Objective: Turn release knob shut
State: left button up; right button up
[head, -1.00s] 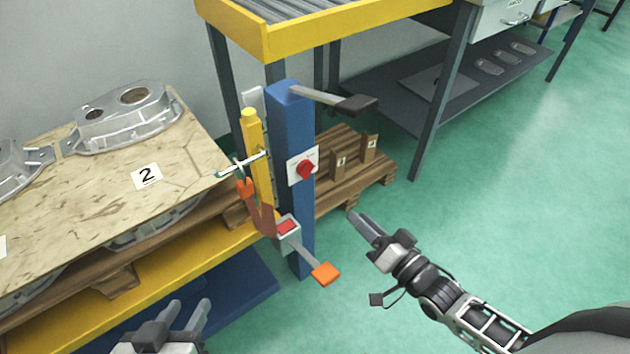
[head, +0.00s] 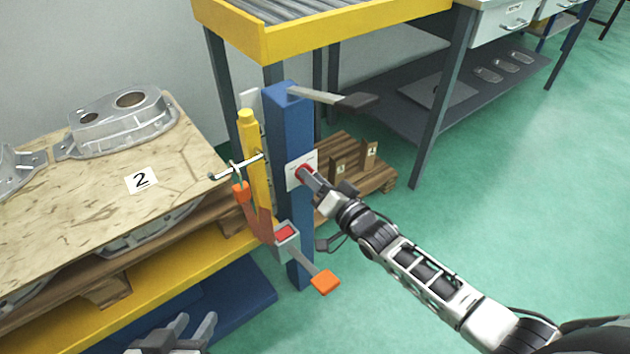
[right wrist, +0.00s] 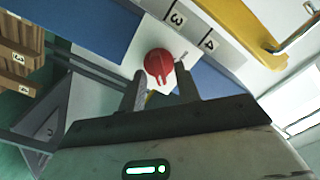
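The red release knob (head: 304,171) sits on a white plate (head: 294,181) on the blue post (head: 290,135). My right gripper (head: 309,177) is at the knob and partly hides it in the head view. In the right wrist view the round red knob (right wrist: 159,65) shows between and just beyond the two fingertips (right wrist: 160,77). The fingers are apart, with visible gaps beside the knob; contact cannot be told. My left gripper (head: 197,326) is low at the bottom edge of the head view, fingers apart and empty.
A grey lever (head: 335,98) juts from the post top. An orange pedal (head: 325,282) sticks out below. A yellow column with a crossbar (head: 238,167) stands left of the post, beside the board with castings (head: 120,125). Green floor (head: 500,220) is open at right.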

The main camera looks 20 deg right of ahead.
pick_arm(q)
jog(key=shift+w, duration=0.1)
pick_arm(e)
grip_shut()
